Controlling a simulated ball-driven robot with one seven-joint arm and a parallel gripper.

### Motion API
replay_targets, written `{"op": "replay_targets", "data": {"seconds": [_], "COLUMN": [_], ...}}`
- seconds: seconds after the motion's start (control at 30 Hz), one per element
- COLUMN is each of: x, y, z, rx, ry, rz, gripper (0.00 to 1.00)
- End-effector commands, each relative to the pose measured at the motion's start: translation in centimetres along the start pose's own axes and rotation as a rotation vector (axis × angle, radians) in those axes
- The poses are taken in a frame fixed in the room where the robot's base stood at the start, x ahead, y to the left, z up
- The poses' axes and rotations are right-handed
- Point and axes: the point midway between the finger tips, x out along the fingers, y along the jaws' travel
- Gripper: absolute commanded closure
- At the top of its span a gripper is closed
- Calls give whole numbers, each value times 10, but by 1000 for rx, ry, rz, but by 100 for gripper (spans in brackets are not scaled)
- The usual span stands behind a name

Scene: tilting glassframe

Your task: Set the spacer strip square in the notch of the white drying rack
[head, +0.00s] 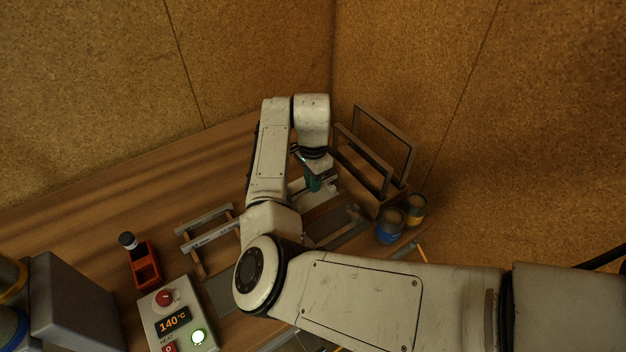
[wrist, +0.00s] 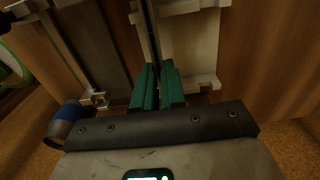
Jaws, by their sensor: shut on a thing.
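My gripper (wrist: 158,72) has green fingers, and in the wrist view they are shut on a thin dark strip, which looks like the spacer strip (wrist: 150,28). The strip runs away from the fingertips toward the top of the picture. The white drying rack (wrist: 204,40) lies beside and beneath it, with crosspieces at its far and near ends. I cannot tell whether the strip touches the rack or sits in the notch. In the head view my gripper (head: 314,182) is over the rack (head: 302,196), and my arm hides part of it; the strip is not clear there.
A wooden frame stand (head: 362,172) stands right of my gripper, with a blue can (head: 389,228) and another can (head: 416,208) in front. A pale slotted rack (head: 210,234), a red holder (head: 146,268) and a control box (head: 176,318) are left. The back left tabletop is clear.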

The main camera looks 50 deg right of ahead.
Motion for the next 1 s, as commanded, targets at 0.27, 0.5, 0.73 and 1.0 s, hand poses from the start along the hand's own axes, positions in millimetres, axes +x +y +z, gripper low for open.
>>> {"op": "replay_targets", "data": {"seconds": [0.27,0.5,0.73,1.0], "x": [0,0,5,11], "y": [0,0,0,0], "z": [0,0,0,0], "rx": [0,0,0,0], "ry": [1,0,0,0], "rz": [1,1,1,0], "gripper": [100,100,100,100]}}
